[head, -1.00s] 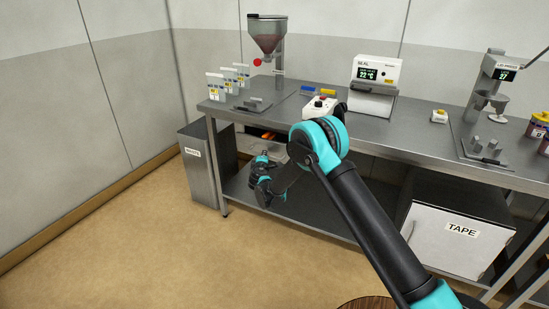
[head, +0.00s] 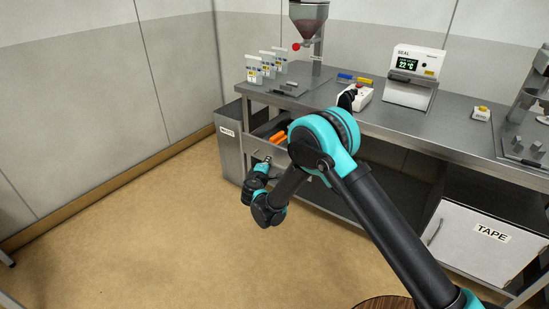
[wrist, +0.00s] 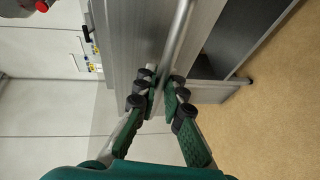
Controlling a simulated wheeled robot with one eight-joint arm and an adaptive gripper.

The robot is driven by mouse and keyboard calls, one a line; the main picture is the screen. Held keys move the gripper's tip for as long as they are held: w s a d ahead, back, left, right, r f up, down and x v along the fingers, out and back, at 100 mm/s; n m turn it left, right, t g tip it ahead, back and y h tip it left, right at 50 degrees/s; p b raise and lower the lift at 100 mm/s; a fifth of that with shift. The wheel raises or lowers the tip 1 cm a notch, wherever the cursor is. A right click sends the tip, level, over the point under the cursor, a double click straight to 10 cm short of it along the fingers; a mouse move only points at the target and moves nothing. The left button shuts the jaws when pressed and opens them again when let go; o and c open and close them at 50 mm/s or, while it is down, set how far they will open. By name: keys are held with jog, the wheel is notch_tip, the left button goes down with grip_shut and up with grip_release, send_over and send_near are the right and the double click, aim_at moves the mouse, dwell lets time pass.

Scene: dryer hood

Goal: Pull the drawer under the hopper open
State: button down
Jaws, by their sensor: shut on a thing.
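The hopper (head: 308,14) stands on the steel bench at the back. Below it, the drawer (head: 256,148) is pulled out from under the bench top, and orange items (head: 279,137) show inside. My gripper (head: 264,163) is at the drawer's front, with my arm partly covering the drawer's right side. In the wrist view, my gripper (wrist: 164,88) has its fingers on both sides of the drawer's bar handle (wrist: 177,38) and is shut on it.
A grey waste bin (head: 229,143) stands just left of the drawer. White packs (head: 270,63), a red-button box (head: 362,97) and a sealer (head: 412,75) stand on the bench. A white TAPE cabinet (head: 475,240) is at lower right. The floor in front is clear.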

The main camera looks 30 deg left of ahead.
jog(key=shift+s, duration=0.6)
jog(key=c, duration=1.6)
grip_release()
jog(key=shift+s, duration=0.1)
jog(key=v, duration=1.1)
jog(key=shift+s, duration=0.35)
jog(key=shift+d+r, duration=0.1)
